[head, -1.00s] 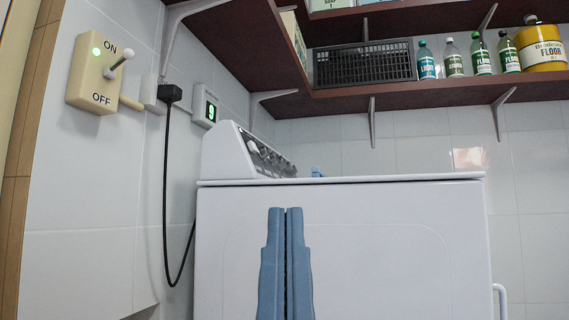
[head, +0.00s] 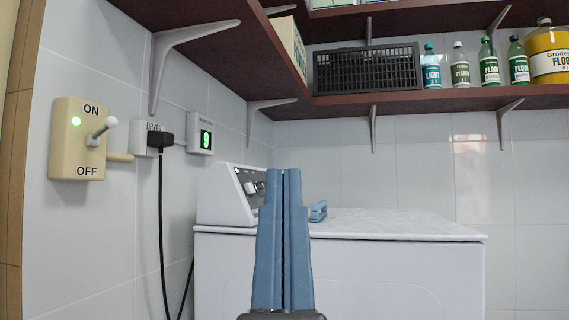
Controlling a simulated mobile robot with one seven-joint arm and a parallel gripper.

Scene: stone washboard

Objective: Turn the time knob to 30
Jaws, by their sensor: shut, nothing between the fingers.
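The white machine (head: 240,285) stands ahead with a slanted control panel (head: 240,185) at its back left. A light knob (head: 250,187) shows on the grey part of the panel, just left of my gripper. Other knobs on the panel are hidden behind my fingers, and I cannot tell which one is the time knob or read any marks. My gripper (head: 283,172) has blue fingers pointing up, shut and empty, in front of the machine. It appears apart from the panel.
A blue object (head: 318,211) lies on the machine's top. A wall switch (head: 80,140) with a green light is at left, with a plug (head: 160,140) and a display reading 9 (head: 206,139). Shelves (head: 430,98) with a black crate (head: 367,67) and bottles hang above.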

